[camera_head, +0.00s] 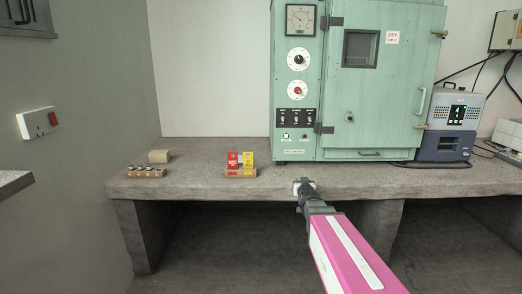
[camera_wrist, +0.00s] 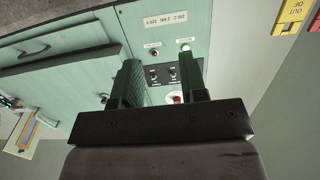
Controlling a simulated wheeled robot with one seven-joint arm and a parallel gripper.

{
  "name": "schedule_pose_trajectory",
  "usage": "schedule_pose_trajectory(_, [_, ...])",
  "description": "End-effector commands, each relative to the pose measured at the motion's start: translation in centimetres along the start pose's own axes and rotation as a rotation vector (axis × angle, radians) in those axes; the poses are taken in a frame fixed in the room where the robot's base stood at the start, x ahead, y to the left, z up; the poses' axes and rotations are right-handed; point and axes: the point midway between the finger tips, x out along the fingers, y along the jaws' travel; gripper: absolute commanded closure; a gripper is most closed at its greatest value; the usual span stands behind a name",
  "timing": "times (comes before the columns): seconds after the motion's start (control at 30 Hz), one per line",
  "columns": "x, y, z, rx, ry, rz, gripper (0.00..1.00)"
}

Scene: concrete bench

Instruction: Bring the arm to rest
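My gripper (camera_head: 304,186) is at the end of my arm, which reaches forward from the lower right of the head view to the front edge of the bench. In the wrist view my gripper (camera_wrist: 160,62) has its two dark fingers apart with nothing held between them. Behind the gap shows the switch panel of the green cabinet (camera_wrist: 60,85), which looks tilted there. In the head view the green cabinet (camera_head: 400,95) stands on the bench beyond my gripper, with its door closed. I cannot tell the exact gap between my gripper and the bench edge.
The concrete bench (camera_head: 205,188) runs across the view. The bench between rack and signs is clear.

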Motion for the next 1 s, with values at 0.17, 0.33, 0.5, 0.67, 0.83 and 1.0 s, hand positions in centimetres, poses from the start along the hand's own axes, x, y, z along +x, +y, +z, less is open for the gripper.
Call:
schedule_pose_trajectory(0.17, [-4.0,0.0,7.1,0.000,-0.357,0.000,0.61])
schedule_pose_trajectory(0.33, [-9.3,0.0,13.1,0.000,-0.697,0.000,0.61])
schedule_pose_trajectory(0.5, [-15.9,0.0,17.5,0.000,-1.031,0.000,0.61])
schedule_pose_trajectory(0.67, [-21.6,0.0,19.9,0.000,-1.287,0.000,0.61])
schedule_pose_trajectory(0.83, [-24.9,0.0,20.7,0.000,-1.434,0.000,0.61])
schedule_pose_trajectory(1.0, [-25.6,0.0,20.8,0.000,-1.467,0.000,0.61])
